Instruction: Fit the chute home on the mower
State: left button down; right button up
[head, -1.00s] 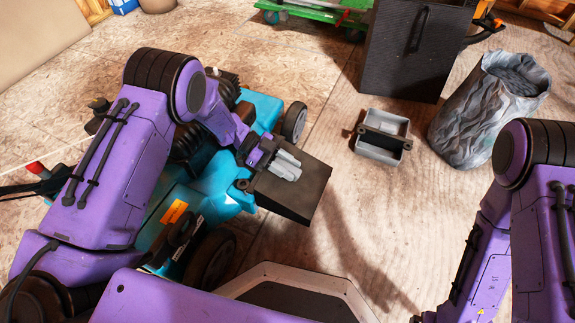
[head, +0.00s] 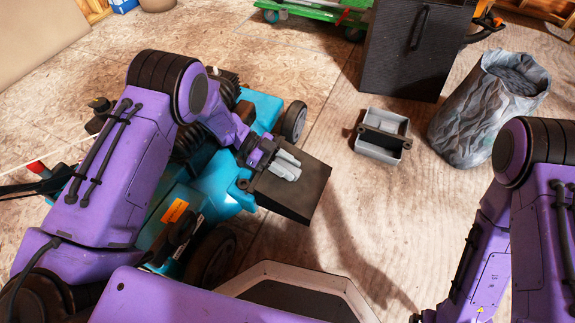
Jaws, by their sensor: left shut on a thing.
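The teal mower (head: 212,180) stands at the left, partly hidden behind my left arm. The dark chute (head: 300,193) is at the mower's right side, its flat flared end pointing right and toward me. My left gripper (head: 285,165) is shut on the chute, with its grey fingers over the chute's top. The chute's inner edge meets or nearly meets the mower's side; I cannot tell if it is seated. My right arm comes in at the right edge, and its gripper is out of the picture.
A grey bin with a dark bar (head: 382,149) lies on the wooden floor right of the mower. Behind it are a black cabinet (head: 405,60), a grey sack (head: 490,110) and a green cart (head: 318,14).

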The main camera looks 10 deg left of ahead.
pick_arm(q)
jog(key=shift+f+b, duration=0.5)
jog(key=shift+f, duration=0.35)
jog(key=c, duration=0.6)
grip_release()
jog(key=shift+c, duration=0.2)
